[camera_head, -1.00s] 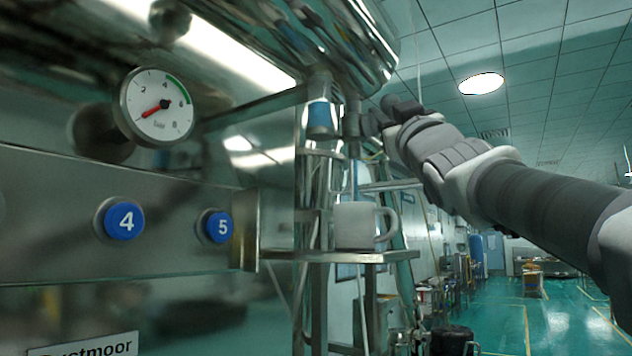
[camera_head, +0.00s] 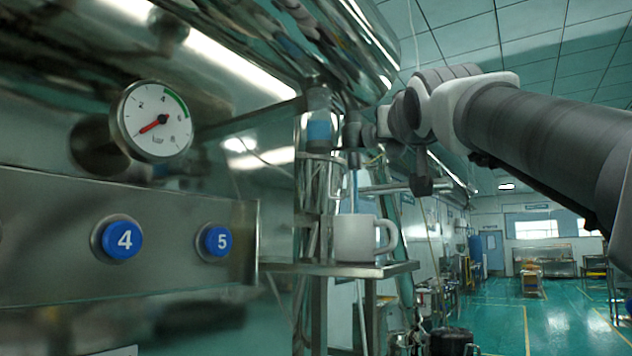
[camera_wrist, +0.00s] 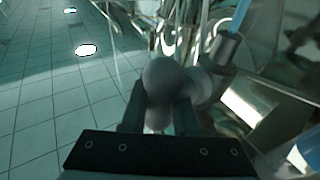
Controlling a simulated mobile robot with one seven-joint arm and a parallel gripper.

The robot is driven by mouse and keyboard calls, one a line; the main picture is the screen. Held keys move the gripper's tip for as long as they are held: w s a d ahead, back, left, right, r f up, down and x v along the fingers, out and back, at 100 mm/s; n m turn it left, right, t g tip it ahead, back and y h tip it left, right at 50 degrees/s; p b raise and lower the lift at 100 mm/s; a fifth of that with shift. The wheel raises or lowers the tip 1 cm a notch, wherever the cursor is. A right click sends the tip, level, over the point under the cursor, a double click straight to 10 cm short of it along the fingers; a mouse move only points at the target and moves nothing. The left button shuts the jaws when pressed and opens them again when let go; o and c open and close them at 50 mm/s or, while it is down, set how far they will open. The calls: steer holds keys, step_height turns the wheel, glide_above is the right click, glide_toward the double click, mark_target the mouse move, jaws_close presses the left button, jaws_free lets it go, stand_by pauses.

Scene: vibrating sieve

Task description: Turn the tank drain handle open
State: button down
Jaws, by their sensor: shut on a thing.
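My gripper (camera_head: 374,134) is beside the drain valve (camera_head: 352,136) under the tank (camera_head: 335,35). In the wrist view my gripper (camera_wrist: 160,112) has its two fingers closed around the handle's round grey knob (camera_wrist: 163,78). In the head view the handle is mostly hidden by my gripper. A grey spout (camera_wrist: 224,47) is beside the knob in the wrist view. A thin blue column (camera_wrist: 240,14) extends from its mouth; it also shows below the valve in the head view (camera_head: 355,188). A white mug (camera_head: 356,238) stands upright on a small metal shelf (camera_head: 335,268) below.
A steel panel (camera_head: 60,225) at left carries blue buttons numbered 4 (camera_head: 123,240) and 5 (camera_head: 217,241). A pressure gauge (camera_head: 152,121) is above them. A sight glass with blue content (camera_head: 319,130) is left of the valve. Green floor (camera_head: 490,325) is open at right.

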steer(key=shift+r, duration=0.15)
steer(key=c, duration=0.9)
jaws_free()
steer(key=shift+c, duration=0.2)
steer(key=b+v, duration=0.6)
steer(key=v, duration=1.1)
steer(key=shift+s, duration=0.3)
